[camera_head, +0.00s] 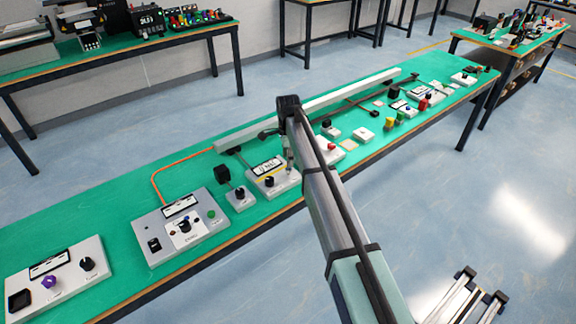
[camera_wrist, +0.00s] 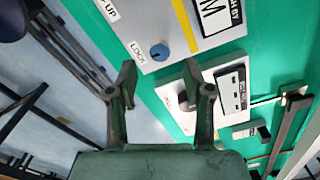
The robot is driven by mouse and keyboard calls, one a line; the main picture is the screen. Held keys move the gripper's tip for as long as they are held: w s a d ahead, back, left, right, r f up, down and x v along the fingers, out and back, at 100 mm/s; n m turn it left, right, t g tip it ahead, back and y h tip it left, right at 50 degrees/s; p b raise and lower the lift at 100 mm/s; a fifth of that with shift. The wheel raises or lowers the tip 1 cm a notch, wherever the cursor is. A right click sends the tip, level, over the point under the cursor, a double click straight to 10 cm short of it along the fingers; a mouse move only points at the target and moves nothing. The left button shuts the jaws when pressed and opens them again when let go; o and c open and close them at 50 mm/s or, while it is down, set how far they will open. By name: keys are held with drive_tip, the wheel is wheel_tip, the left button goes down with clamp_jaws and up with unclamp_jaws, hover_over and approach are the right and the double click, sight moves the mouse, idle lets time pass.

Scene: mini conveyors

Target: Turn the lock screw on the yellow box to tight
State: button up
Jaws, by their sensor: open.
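The box with the yellow stripe (camera_wrist: 184,24) is pale grey and fills the top of the wrist view. A blue round screw knob (camera_wrist: 159,51) sits on it beside a "LOCK" label (camera_wrist: 138,52). My gripper (camera_wrist: 160,74) is open, its two fingers apart and empty, with the blue knob seen just beyond the gap between the tips. The knob appears not to be touched. In the head view the box (camera_head: 258,183) stands on the green bench, with my arm over its right side. The knob's tightness cannot be read from its look.
A white device with a display (camera_wrist: 218,91) lies close to the right fingertip in the wrist view. A small box with a dark knob (camera_head: 239,197) and a larger panel (camera_head: 168,245) stand left of the box in the head view. A long grey rail (camera_head: 330,105) runs behind.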

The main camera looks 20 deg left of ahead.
sight(288, 169)
wheel_tip(288, 169, up, 7)
drive_tip(key=shift+f, duration=0.2)
idle(0.4)
drive_tip(key=s+d+f+n, duration=0.3)
drive_tip(key=s+d+f, duration=0.4)
drive_tip(key=d, duration=0.4)
drive_tip(key=s+d+f+n, duration=0.3)
drive_tip(key=s+d+f, duration=0.35)
drive_tip(key=d, duration=0.45)
drive_tip(key=s+d+f+n, duration=0.2)
drive_tip(key=s+d+f, duration=0.5)
drive_tip(key=d, duration=0.4)
drive_tip(key=s+d+f+n, duration=0.4)
drive_tip(key=s+d, duration=0.3)
drive_tip(key=s, duration=0.3)
drive_tip(key=s+f+g, duration=0.3)
drive_tip(key=s+f, duration=0.6)
drive_tip(key=s, duration=0.5)
drive_tip(key=s+f+g, duration=0.3)
drive_tip(key=s+f, duration=0.6)
drive_tip(key=s, duration=0.6)
drive_tip(key=shift+d+f+g, duration=0.15)
drive_tip(key=shift+f+g, duration=0.25)
